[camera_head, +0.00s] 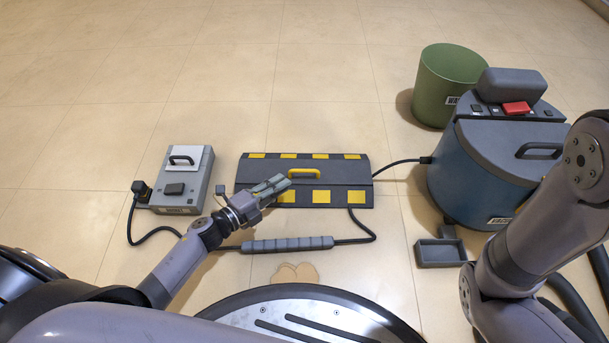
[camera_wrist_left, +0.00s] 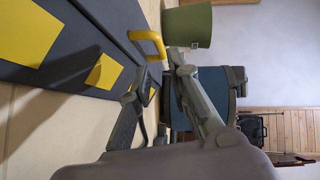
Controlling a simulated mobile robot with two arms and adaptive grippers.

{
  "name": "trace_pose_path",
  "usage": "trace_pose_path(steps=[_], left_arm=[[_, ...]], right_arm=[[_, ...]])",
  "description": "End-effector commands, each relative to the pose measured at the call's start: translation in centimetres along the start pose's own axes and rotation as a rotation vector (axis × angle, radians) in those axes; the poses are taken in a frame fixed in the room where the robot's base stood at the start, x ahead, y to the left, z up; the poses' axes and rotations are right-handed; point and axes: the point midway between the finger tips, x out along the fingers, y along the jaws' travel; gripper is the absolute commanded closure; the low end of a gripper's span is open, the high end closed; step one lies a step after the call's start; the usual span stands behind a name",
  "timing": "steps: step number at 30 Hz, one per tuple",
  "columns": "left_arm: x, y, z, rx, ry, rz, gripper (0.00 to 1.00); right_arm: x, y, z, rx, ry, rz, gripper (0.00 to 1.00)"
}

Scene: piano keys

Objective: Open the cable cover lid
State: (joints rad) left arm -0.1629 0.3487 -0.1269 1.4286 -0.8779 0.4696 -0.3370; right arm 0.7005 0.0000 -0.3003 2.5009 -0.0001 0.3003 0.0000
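The cable cover (camera_head: 245,180) is a dark grey, low ramp-sided box with yellow patches, lying on the floor in the middle of the head view. Its lid looks closed and carries a yellow handle (camera_head: 304,173). My left gripper (camera_head: 281,184) is at the near-left side of the handle, close above the cover, and hides part of it. In the left wrist view the fingers (camera_wrist_left: 160,75) are apart with nothing between them, and the yellow handle (camera_wrist_left: 148,38) shows just beyond the tips. My right arm is at the right; its gripper is out of view.
A grey box with a handle (camera_head: 180,160) stands left of the cover. A blue vacuum (camera_head: 490,165) and a green bin (camera_head: 445,85) stand right. A cable with a thick grey sleeve (camera_head: 288,244), a small tray (camera_head: 440,253) and a brown stain (camera_head: 295,273) lie nearer. Floor behind the cover is clear.

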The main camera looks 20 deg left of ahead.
Motion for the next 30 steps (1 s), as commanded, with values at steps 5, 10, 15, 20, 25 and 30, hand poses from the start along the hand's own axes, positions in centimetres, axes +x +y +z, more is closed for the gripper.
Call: trace_pose_path(steps=[5, 10, 15, 20, 25, 30], left_arm=[[4.2, 0.3, 0.1, 0.002, 0.0, -0.004, 0.82], [7.2, 0.3, 0.1, 0.002, 0.0, -0.003, 0.82], [9.1, 0.2, 0.1, -0.001, -0.001, -0.001, 0.82], [9.7, 0.1, 0.0, -0.001, -0.001, 0.0, 0.82], [9.7, 0.0, 0.0, -0.002, -0.001, 0.001, 0.82], [9.7, 0.0, 0.0, -0.001, -0.001, 0.0, 0.89]], right_arm=[[-2.3, -0.5, -0.8, 0.0, -0.001, 0.0, 0.6], [-3.6, -0.8, -1.2, 0.0, 0.0, 0.0, 0.6], [-4.2, -0.9, -1.5, 0.0, 0.0, -0.001, 0.6], [-4.4, -0.9, -1.5, 0.0, 0.0, -0.001, 0.6], [-4.3, -0.9, -1.5, 0.0, 0.0, -0.001, 0.6], [-4.3, -0.9, -1.5, 0.0, -0.001, -0.001, 0.6]])
